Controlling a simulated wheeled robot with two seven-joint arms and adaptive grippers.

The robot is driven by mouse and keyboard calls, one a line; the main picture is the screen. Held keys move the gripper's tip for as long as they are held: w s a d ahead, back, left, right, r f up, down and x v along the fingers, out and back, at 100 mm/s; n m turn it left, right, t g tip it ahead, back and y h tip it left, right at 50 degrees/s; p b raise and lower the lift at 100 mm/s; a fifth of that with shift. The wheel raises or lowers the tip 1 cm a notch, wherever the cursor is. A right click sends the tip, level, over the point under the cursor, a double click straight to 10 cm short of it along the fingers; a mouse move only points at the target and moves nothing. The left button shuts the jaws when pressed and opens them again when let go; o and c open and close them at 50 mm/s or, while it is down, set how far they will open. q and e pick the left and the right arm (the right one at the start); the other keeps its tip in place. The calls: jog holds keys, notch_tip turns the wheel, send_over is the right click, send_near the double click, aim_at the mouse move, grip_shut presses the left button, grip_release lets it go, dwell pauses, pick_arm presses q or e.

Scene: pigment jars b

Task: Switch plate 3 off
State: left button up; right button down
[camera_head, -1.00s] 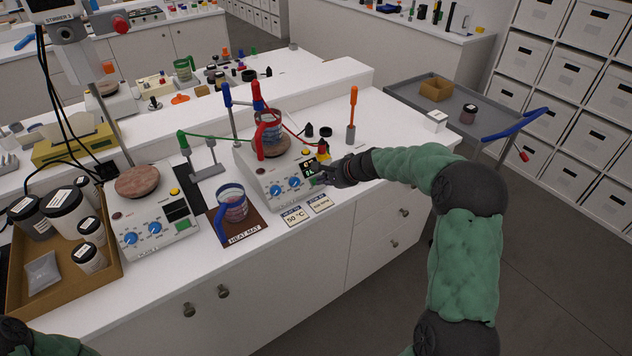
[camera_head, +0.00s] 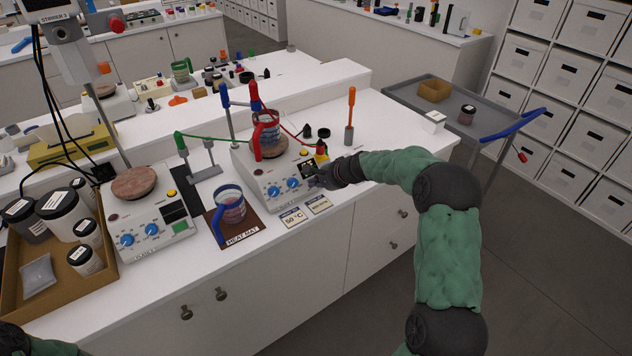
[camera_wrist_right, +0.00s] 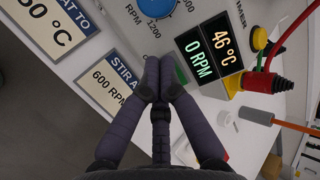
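A white hotplate stirrer (camera_head: 262,192) stands mid-bench with a beaker (camera_head: 268,130) of blue and reddish contents on its round top. I cannot read a plate number on it. Its display (camera_wrist_right: 214,46) is lit in the right wrist view, reading 46 °C and 0 RPM. My right gripper (camera_wrist_right: 154,66) is shut and empty, with its fingertips together at the front panel, below the display. A bit of green (camera_wrist_right: 181,72), seemingly the switch, shows beside the fingertips; the rest is hidden. I cannot tell whether they touch it. My left gripper is out of view.
A second hotplate (camera_head: 150,232) with a bare top and green switch (camera_head: 180,227) stands left. A blue-handled mug (camera_head: 230,207) sits on the heat mat between them. A red cable and plug (camera_wrist_right: 262,81) lie close to my right fingers. A jar tray (camera_head: 75,292) is far left.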

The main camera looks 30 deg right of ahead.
jog(key=shift+w+f, duration=0.15)
jog(key=shift+w+f, duration=0.2)
jog(key=shift+r, duration=0.1)
jog(key=shift+a+v, duration=0.2)
jog(key=shift+v, duration=0.75)
jog(key=shift+a+v, duration=0.2)
jog(key=shift+v, duration=0.8)
jog(key=v, duration=1.2)
